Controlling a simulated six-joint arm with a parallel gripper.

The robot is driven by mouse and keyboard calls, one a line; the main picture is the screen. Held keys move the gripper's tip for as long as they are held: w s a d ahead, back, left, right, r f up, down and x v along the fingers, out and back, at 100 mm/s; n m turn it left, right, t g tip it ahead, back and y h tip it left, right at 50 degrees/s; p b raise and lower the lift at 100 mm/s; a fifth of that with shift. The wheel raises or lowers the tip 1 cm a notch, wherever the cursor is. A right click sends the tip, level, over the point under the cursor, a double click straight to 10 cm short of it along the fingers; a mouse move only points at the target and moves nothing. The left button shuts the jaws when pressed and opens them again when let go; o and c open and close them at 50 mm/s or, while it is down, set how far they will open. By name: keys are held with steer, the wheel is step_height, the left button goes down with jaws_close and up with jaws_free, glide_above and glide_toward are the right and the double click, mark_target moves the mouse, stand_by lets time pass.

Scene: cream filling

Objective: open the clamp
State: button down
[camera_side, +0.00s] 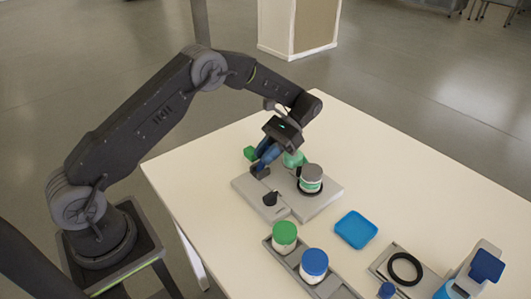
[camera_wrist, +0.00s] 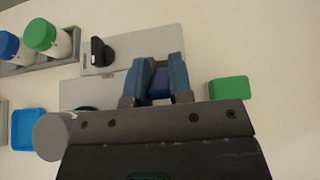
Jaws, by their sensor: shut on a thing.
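The clamp station is a pair of grey plates (camera_side: 326,204) on the white table, with a jar (camera_side: 311,173) with a grey lid standing in a black ring on the right plate. A green rounded part (camera_side: 295,159) shows behind the jar. A black knob (camera_side: 270,198) sits on the left plate and shows in the wrist view (camera_wrist: 101,52). My gripper (camera_side: 261,167) is low at the far end of the left plate. Its blue fingers (camera_wrist: 160,68) are shut on a dark blue part (camera_wrist: 160,86). The fingers hide most of that part, so I cannot tell its full shape.
A green block (camera_side: 250,153) lies just beyond my gripper. In front stand a green-capped jar (camera_side: 284,232) and a blue-capped jar (camera_side: 314,262) in a grey rack. A blue tray (camera_side: 356,229), a black ring (camera_side: 405,268) and a blue-topped device (camera_side: 476,272) are to the right.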

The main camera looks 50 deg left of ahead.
steer(key=c, duration=1)
jaws_free()
